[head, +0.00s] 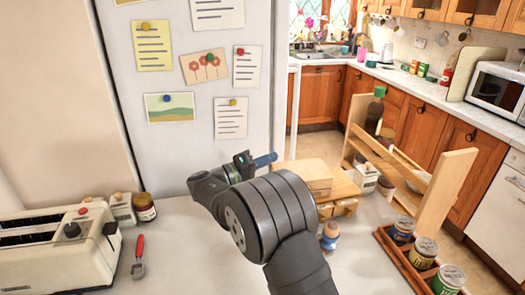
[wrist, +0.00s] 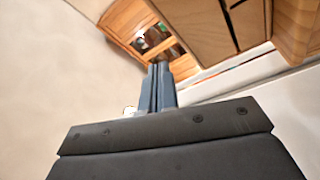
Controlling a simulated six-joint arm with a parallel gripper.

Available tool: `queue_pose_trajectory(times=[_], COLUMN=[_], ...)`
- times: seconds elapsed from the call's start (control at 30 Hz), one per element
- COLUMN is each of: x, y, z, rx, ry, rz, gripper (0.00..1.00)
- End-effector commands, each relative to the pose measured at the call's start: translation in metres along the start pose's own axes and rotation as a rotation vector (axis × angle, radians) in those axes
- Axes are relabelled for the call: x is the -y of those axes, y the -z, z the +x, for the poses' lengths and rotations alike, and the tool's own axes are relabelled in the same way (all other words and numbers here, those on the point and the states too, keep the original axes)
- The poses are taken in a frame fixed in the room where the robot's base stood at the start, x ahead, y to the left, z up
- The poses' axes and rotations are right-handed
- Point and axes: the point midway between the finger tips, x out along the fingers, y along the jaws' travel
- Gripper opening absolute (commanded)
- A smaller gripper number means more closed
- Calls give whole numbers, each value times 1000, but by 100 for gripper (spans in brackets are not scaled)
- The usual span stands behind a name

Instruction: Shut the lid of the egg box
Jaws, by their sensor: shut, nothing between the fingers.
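A pale wooden box (head: 303,174), which I take to be the egg box, stands on the worktop just right of my arm. Its top looks like a raised flat panel, and my arm hides its lower left part. I cannot tell for sure how far the lid stands open. In the wrist view, a wooden frame (wrist: 122,18) with an opening and dark and pale shapes inside lies beyond my fingertips, beside a brown wooden panel (wrist: 196,22). My gripper (head: 270,158) is shut and empty, pointing right, left of and behind the box. Its closed fingers also show in the wrist view (wrist: 160,68).
A toaster (head: 55,245), a red-handled tool (head: 138,258) and jars stand at left. A small jar (head: 329,236) is near the box. A wooden rack (head: 445,195) and a tray of tins (head: 402,262) are at right. The fridge (head: 190,100) rises behind.

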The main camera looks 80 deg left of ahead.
Motion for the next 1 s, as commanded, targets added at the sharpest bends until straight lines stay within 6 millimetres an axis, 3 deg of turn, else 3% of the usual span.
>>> queue_pose_trajectory(times=[0.5, 1.0], x=[8, 16], y=[-32, -44], z=[-12, -15], rx=[0, 1], ry=[1, 2], rz=[-1, -4], gripper=[0, 0])
